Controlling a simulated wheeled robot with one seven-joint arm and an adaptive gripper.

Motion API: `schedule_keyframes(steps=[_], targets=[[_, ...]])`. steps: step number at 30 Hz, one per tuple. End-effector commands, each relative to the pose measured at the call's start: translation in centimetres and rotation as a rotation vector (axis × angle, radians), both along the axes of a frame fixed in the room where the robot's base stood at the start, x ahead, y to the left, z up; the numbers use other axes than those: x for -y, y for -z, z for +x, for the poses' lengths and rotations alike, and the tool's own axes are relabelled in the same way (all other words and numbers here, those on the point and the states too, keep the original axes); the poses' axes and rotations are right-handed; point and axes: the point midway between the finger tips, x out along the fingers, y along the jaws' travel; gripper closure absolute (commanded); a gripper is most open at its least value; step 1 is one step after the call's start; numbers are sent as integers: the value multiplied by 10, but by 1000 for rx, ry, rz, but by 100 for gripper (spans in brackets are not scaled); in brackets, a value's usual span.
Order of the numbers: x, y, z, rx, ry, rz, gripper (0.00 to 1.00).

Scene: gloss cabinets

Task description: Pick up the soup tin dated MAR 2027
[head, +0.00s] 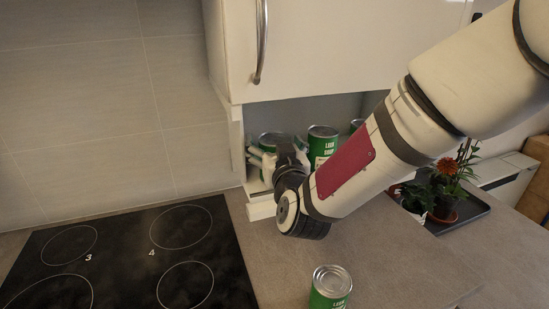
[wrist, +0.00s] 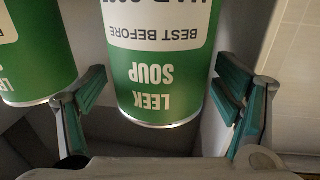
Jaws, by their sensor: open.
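A green and white leek soup tin (wrist: 158,75) fills the middle of the wrist view, upside down in the picture. Its label reads BEST BEFORE, and the date line is cut by the top edge; it seems to start with MAR, but I cannot read the year. My gripper (wrist: 160,88) is open, with one finger on each side of this tin and gaps visible. In the head view my gripper (head: 268,163) reaches into the niche under the cabinet, in front of a tin (head: 271,137). A second tin (head: 322,147) stands to its right there.
Another green tin (wrist: 30,50) is close beside my left finger in the wrist view. One more niche tin (head: 356,125) is partly hidden by my arm. A separate tin (head: 330,287) stands on the counter. A black hob (head: 130,260) lies left; potted plants (head: 440,190) stand right.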

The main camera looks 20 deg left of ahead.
Motion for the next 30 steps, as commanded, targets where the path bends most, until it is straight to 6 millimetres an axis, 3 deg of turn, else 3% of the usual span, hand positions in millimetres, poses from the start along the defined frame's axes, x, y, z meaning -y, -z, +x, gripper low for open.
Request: schedule_keyframes(steps=[5,14,23,30], targets=[[0,0,0,0,0,0,19],[0,0,0,0,0,0,87],[0,-3,0,4,0,2,88],[0,-17,0,7,1,2,88]])
